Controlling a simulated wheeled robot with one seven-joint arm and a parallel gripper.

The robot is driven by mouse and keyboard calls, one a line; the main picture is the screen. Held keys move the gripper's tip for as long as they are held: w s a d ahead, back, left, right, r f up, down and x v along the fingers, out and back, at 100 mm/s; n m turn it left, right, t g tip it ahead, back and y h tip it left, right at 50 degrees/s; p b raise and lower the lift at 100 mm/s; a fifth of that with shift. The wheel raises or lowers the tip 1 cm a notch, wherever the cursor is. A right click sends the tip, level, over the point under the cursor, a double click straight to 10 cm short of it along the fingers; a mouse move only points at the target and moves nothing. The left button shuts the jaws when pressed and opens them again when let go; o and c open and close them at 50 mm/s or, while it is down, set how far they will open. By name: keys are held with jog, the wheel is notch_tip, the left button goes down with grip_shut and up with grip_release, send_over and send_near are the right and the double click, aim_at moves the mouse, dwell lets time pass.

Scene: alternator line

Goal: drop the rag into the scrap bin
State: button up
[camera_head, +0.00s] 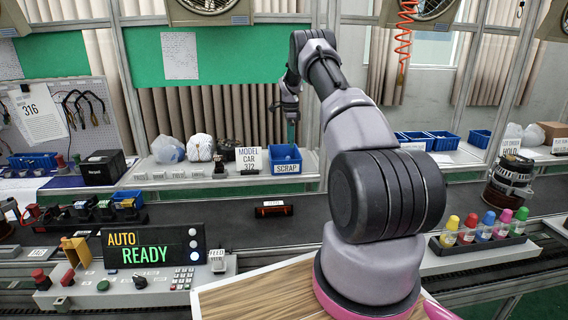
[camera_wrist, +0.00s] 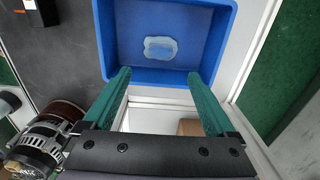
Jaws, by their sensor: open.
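The blue scrap bin (camera_head: 285,161), with a SCRAP label on its front, stands on the shelf behind the dark conveyor. In the wrist view the bin (camera_wrist: 103,40) lies just beyond my fingertips, its open top facing the camera. A small pale blue-white patch of cloth, which looks like the rag (camera_wrist: 163,49), lies on the bin's floor. My gripper (camera_wrist: 164,80) is open, its two green fingers wide apart with nothing between them. In the head view my gripper (camera_head: 291,132) points down above the bin; the rag is hidden there.
An alternator (camera_wrist: 45,140) shows at the wrist view's lower left.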

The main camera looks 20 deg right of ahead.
notch_tip(320, 180, up, 8)
jog(key=shift+r, duration=0.1)
dwell(0.4)
jog(key=s+a+r+n+t, duration=0.15)
jog(key=s+a+r, duration=0.25)
jog(key=r, duration=0.5)
jog(key=s+a+r+n+t, duration=0.1)
jog(key=s+a+r+n, duration=0.25)
jog(key=r, duration=0.45)
jog(key=s+a+r+n+t+y, duration=0.1)
jog(key=s+a+r+n, duration=0.4)
jog(key=s+r, duration=0.65)
jog(key=s+a+f+n+t, duration=0.1)
jog(key=s+a+n, duration=0.1)
jog(key=s, duration=0.8)
jog(key=s+a+f+n+t, duration=0.1)
jog(key=s+a, duration=0.3)
jog(key=s, duration=0.6)
jog(key=s+a+f+n+t+y, duration=0.1)
jog(key=s+a+n, duration=0.3)
jog(key=s, duration=0.6)
jog(key=shift+f+t, duration=0.35)
jog(key=shift+f, duration=0.3)
